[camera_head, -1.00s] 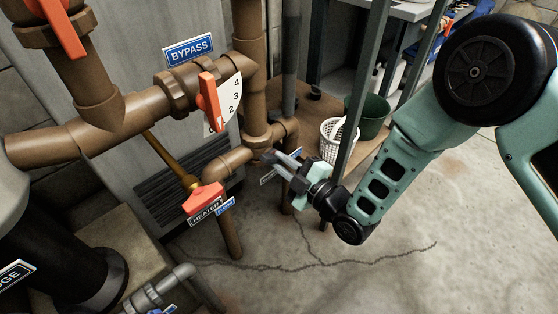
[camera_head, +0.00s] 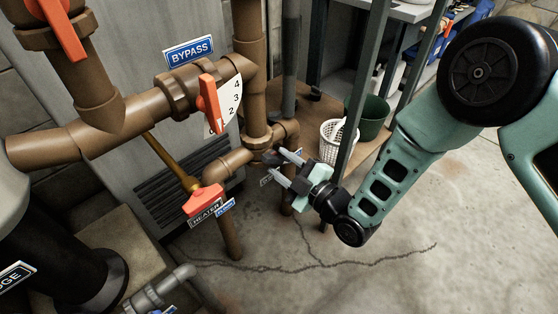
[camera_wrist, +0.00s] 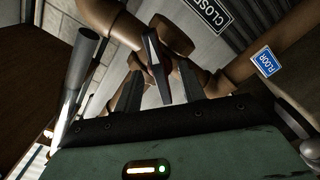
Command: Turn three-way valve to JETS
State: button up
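The three-way valve seems to be the brown pipe junction (camera_head: 283,131) right of the heater panel. Its dark handle (camera_wrist: 158,65) shows in the wrist view, pointing down between my fingers. My gripper (camera_head: 275,163) is beside the junction in the head view, fingers apart and pointing left. In the wrist view my gripper (camera_wrist: 160,85) is open around the handle's end; I cannot tell whether either finger touches it. A blue FLOOR label (camera_wrist: 265,62) is at the right there. I cannot read a JETS label; small plates behind my fingers are partly hidden.
An orange-handled HEATER valve (camera_head: 204,199) is left of my gripper. Another orange handle (camera_head: 210,103) stands by a numbered dial under the BYPASS sign (camera_head: 188,52). A green shelf post (camera_head: 362,90), white basket (camera_head: 338,143) and green bucket (camera_head: 370,118) are close right.

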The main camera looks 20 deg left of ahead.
jog(key=p+v, duration=0.1)
jog(key=v, duration=0.5)
jog(key=shift+d, duration=0.4)
jog(key=shift+s, duration=0.15)
